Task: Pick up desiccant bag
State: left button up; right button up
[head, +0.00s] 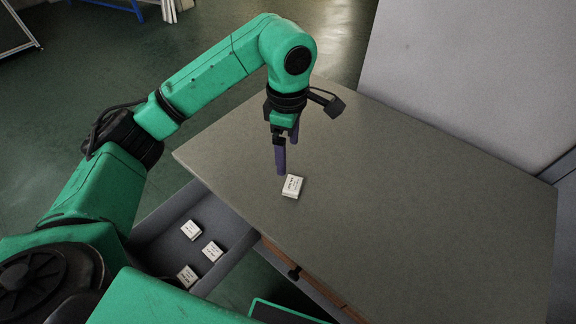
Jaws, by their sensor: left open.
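A small white desiccant bag (293,186) with dark print lies on the grey table top, near its left edge. My left gripper (282,168) points down just behind and to the left of this bag, with its purple fingers near it. It is open, and nothing shows between the fingers. I cannot tell whether a fingertip touches the bag. Three more white bags lie in the open grey drawer: one at the back (191,230), one at the right (212,251) and one at the front (187,276). My right gripper is not in view.
The table top (420,215) is otherwise clear to the right. The open drawer (160,229) sticks out at the table's left side. A brown drawer front with a dark knob (294,273) is beside it. A light grey panel (470,75) stands behind the table.

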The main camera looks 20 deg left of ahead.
aim_at(188, 276)
jog(key=k+l, duration=0.2)
jog(key=k, duration=0.3)
jog(key=k+l, duration=0.2)
jog(key=k, duration=0.25)
jog(key=k+l, duration=0.2)
jog(key=k, duration=0.3)
